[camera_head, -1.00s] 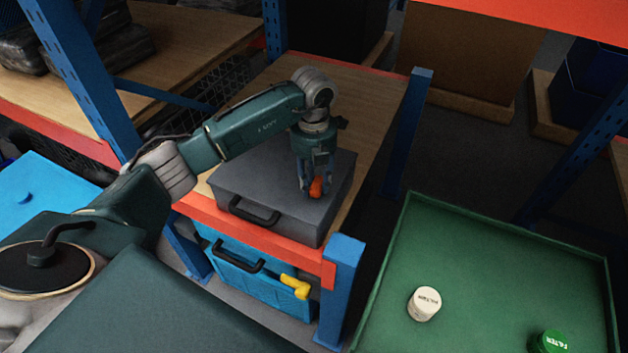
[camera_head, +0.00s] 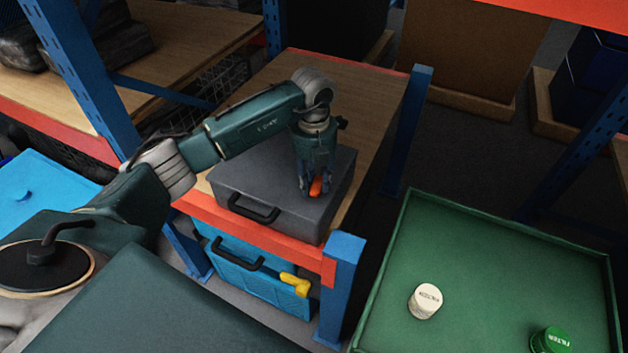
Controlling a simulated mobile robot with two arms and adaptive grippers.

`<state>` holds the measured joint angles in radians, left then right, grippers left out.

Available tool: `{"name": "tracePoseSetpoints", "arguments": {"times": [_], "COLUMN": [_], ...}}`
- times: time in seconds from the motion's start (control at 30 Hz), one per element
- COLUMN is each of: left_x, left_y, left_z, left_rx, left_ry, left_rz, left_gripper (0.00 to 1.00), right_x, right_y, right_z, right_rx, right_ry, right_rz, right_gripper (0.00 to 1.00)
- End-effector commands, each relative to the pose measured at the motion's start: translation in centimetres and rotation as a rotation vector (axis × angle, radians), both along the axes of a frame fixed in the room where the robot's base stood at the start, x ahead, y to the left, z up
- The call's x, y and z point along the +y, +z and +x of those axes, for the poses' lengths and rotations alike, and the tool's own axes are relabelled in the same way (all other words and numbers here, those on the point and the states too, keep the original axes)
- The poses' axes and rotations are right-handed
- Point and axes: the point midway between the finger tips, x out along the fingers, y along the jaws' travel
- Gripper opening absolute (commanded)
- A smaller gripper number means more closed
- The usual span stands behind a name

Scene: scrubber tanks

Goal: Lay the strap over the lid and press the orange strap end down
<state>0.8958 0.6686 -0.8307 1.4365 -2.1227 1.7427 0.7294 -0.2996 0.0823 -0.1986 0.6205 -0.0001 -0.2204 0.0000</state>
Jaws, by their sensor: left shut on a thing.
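A dark grey case with a flat lid (camera_head: 262,171) lies on the wooden shelf, its black handle facing the front edge. My left gripper (camera_head: 310,190) points down over the right part of the lid, shut on the orange strap end (camera_head: 316,186). The orange end is at or just above the lid; I cannot tell if it touches. The rest of the strap is hidden or cannot be made out. My right gripper is not in view.
A blue case (camera_head: 258,275) with a yellow part (camera_head: 296,283) sits below the shelf. Blue rack posts (camera_head: 341,290) flank the shelf. A green tray (camera_head: 460,260) at right holds a white cap (camera_head: 425,300) and a green cap (camera_head: 551,341).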

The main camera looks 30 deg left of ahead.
Motion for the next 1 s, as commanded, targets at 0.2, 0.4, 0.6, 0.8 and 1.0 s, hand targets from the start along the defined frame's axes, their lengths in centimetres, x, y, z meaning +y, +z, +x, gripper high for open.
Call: {"name": "tracePoseSetpoints", "arguments": {"times": [0.2,0.4,0.6,0.8,1.0], "left_x": [0.01,0.00,0.00,0.00,0.00], "left_y": [-0.19,-0.24,-0.22,-0.18,-0.16], "left_z": [0.00,-0.03,-0.02,0.00,0.01], "left_rx": [0.000,0.001,0.001,0.000,0.000], "left_ry": [0.000,0.000,0.000,0.000,0.000], "left_rz": [0.000,0.000,0.000,0.000,0.000], "left_gripper": [0.12,0.12,0.56,0.68,0.74], "right_x": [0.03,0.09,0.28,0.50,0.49], "right_y": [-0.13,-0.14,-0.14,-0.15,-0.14], "right_z": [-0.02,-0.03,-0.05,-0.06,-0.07], "right_rx": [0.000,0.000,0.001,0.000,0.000], "right_ry": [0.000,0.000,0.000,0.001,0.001], "right_rz": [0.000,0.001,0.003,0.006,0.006], "right_gripper": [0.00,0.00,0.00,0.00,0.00]}}
